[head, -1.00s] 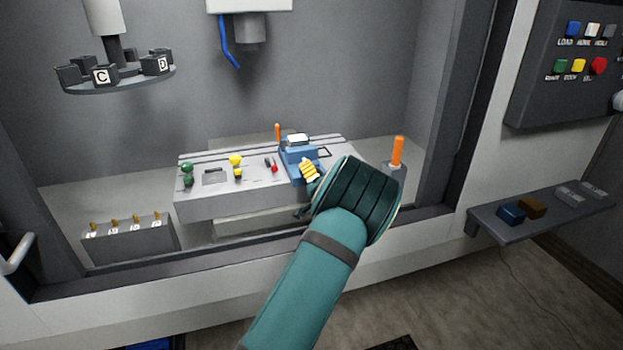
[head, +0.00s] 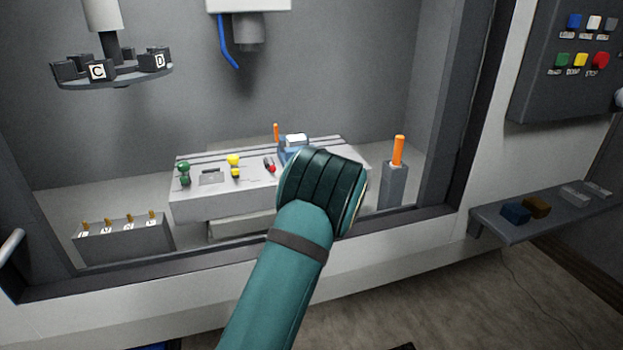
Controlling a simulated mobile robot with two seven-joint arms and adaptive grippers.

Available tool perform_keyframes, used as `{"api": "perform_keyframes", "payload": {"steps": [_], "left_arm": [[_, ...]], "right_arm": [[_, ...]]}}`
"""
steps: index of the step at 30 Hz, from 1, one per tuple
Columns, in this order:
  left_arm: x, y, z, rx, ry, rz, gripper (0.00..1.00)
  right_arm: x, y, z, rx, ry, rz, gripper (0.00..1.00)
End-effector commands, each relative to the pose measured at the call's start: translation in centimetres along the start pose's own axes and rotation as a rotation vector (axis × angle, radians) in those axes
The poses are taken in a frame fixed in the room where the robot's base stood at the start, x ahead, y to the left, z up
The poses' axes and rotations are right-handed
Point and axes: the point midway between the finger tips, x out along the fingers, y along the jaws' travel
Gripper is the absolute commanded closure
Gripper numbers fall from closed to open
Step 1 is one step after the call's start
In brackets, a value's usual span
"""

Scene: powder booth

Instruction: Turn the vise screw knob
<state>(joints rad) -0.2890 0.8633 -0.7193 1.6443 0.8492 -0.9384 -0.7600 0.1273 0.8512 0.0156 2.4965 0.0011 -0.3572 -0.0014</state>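The blue vise (head: 294,148) sits on the grey slotted table (head: 215,205) inside the booth, with a white block (head: 296,140) at its top. Only its upper back part shows; its front and the screw knob are hidden behind my arm. One teal arm of mine reaches in from the bottom, its wide dark green wrist in front of the vise. The gripper at its end is hidden behind the wrist, so its fingers and any contact with the knob do not show. No other gripper of mine is in view, and I cannot tell which arm this is.
An orange-handled post (head: 397,160) stands right of the table. A lettered carousel (head: 115,74) hangs upper left.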

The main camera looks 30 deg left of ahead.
Motion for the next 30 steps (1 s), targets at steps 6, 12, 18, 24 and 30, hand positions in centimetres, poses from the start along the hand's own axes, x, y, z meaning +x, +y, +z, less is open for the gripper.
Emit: {"api": "perform_keyframes", "payload": {"steps": [6,12,18,24,30], "left_arm": [[-0.05,0.11,0.07,-0.027,-0.001,0.002,0.78],[-0.05,0.1,0.06,-0.029,-0.001,0.002,0.78],[-0.05,0.1,0.05,-0.028,-0.001,0.002,0.22],[-0.02,0.05,0.03,-0.028,-0.001,0.001,0.09],[0.0,-0.06,-0.22,-0.029,0.0,0.0,0.09]], "right_arm": [[0.17,0.06,-0.03,0.0,0.001,0.0,0.53],[0.16,0.06,-0.03,0.0,0.001,0.0,0.53],[0.16,0.06,-0.03,0.0,0.001,0.0,0.53],[0.16,0.06,-0.02,0.0,0.001,0.0,0.53],[0.15,0.05,-0.02,0.0,0.001,0.0,0.53]]}}
